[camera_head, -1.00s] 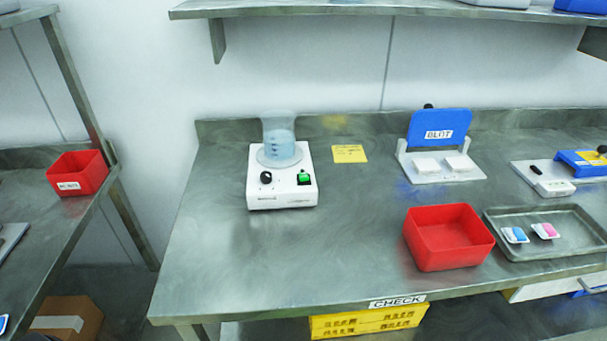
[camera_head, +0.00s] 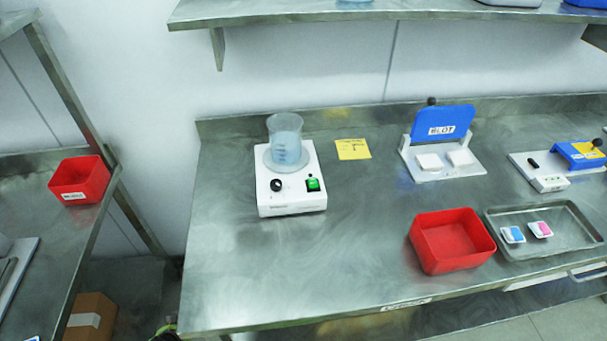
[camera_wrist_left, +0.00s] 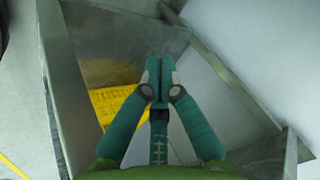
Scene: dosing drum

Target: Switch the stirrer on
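The stirrer (camera_head: 290,200) is a white box on the steel table, in the head view left of centre. Its front face has a black knob (camera_head: 276,185) on the left and a green switch (camera_head: 313,184) on the right. A clear beaker (camera_head: 286,132) with blue liquid stands on its round plate. My left gripper (camera_wrist_left: 160,72) shows only in the left wrist view; its teal fingers are together with nothing visible between them. It is away from the stirrer, which is not in that view. My right gripper is in neither view.
A yellow note (camera_head: 352,149) lies right of the stirrer. Farther right are a blue-lidded BLOT device (camera_head: 440,130), a red bin (camera_head: 452,240) and a metal tray (camera_head: 570,240). Table in front of the stirrer is clear. A shelf (camera_head: 380,12) hangs above; another red bin (camera_head: 80,180) is left.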

